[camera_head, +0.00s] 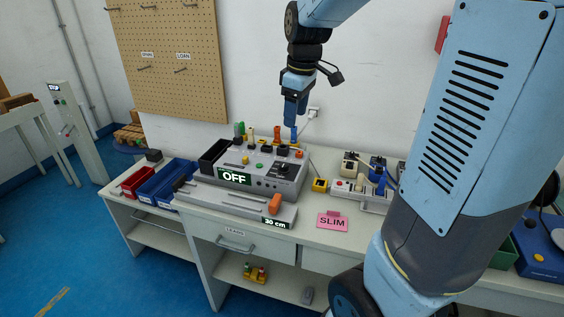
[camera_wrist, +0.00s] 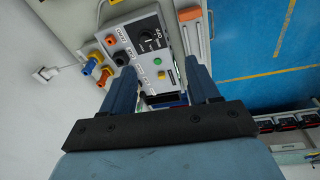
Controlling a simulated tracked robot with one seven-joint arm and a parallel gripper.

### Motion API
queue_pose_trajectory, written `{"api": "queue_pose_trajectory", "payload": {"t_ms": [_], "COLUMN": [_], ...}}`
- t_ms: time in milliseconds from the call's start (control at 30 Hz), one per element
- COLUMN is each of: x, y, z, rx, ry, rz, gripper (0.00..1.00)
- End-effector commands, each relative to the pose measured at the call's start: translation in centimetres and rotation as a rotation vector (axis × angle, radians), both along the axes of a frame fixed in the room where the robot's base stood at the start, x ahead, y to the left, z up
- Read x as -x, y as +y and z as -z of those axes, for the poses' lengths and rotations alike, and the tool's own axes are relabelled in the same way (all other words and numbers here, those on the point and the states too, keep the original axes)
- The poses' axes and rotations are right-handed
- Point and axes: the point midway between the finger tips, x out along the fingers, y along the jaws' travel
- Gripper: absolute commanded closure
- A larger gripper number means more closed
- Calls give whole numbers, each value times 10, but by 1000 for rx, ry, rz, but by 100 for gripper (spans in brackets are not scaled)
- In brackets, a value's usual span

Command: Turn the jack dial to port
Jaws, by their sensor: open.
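A grey control box (camera_head: 262,188) with a lit "OFF" sign stands on the bench. A black dial (camera_head: 284,167) sits on a dark plate at the right of its top; in the wrist view the dial (camera_wrist: 147,38) has a white pointer line and small lettering around it, with "OFF" at one side. I cannot read the other words surely. My gripper (camera_head: 294,120) is above the back right of the box, pointing down, apart from the dial. In the wrist view my gripper (camera_wrist: 158,66) is open with nothing between its fingers.
Orange, yellow and blue plugs (camera_wrist: 97,66) stand beside the box. A green button (camera_wrist: 158,61) and yellow button (camera_wrist: 161,76) are on its top. A slide bar with an orange block (camera_head: 275,203) lies in front. Blue (camera_head: 172,184) and red (camera_head: 137,183) bins stand left.

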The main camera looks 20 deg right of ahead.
Motion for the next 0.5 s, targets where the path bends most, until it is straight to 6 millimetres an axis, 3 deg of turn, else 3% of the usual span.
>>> {"api": "queue_pose_trajectory", "payload": {"t_ms": [200,500], "x": [-52,-87], "y": [3,5], "z": [37,69], "rx": [42,70], "ry": [81,140], "rz": [-209,-379], "gripper": [40,40]}}
